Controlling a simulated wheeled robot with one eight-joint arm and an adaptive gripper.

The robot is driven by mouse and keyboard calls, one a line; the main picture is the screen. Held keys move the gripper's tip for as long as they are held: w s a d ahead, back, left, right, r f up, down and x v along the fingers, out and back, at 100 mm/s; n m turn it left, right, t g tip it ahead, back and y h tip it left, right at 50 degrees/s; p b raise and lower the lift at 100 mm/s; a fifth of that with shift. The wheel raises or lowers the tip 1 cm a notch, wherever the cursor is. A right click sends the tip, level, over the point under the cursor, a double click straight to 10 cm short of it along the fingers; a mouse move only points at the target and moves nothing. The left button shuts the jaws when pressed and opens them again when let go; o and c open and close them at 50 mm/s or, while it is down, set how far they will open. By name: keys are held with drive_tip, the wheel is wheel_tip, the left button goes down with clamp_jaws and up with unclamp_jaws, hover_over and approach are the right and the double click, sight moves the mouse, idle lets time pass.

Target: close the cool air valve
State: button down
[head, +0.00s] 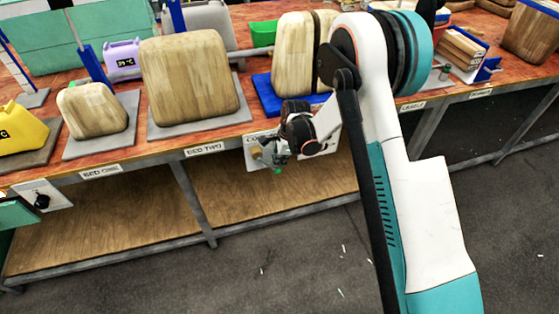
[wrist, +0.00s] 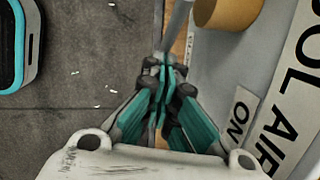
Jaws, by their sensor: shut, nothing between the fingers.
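The cool air valve is on a white panel (head: 252,158) at the table's front edge, partly hidden by my gripper in the head view. The wrist view shows its tan round knob (wrist: 228,12) and a grey bar (wrist: 179,22), which looks like the lever. The COOL AIR label (wrist: 292,105) and a small ON label (wrist: 239,117) are on the panel at right. My gripper (wrist: 167,68) is shut and empty, its fingertips close to the bar; I cannot tell whether they touch. In the head view my gripper (head: 270,156) is in front of the panel.
Wooden blocks (head: 190,75) on grey plates stand on the red-brown table (head: 160,137) above. A lower wooden shelf (head: 130,225) runs underneath, with a metal leg (head: 193,205). Another panel with a black knob (head: 41,201) is at left. The grey floor (head: 280,270) in front has small white scraps.

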drive_tip(key=shift+a+f+y, duration=0.15)
drive_tip(key=shift+f+y, duration=0.25)
drive_tip(key=shift+y, duration=0.3)
drive_tip(key=f+y, duration=0.1)
drive_tip(key=a+g+y, duration=0.1)
drive_tip(key=shift+s+f+y, duration=0.15)
drive_tip(key=shift+f+y, duration=0.15)
drive_tip(key=shift+f, duration=0.1)
drive_tip(key=shift+s+a+f+g+y, duration=0.15)
drive_tip(key=shift+a+f+y, duration=0.15)
drive_tip(key=shift+a+y, duration=0.1)
drive_tip(key=shift+s+a+f+g+y, duration=0.1)
drive_tip(key=shift+a+f+g+y, duration=0.05)
drive_tip(key=shift+a+f+y, duration=0.2)
drive_tip(key=shift+a, duration=0.1)
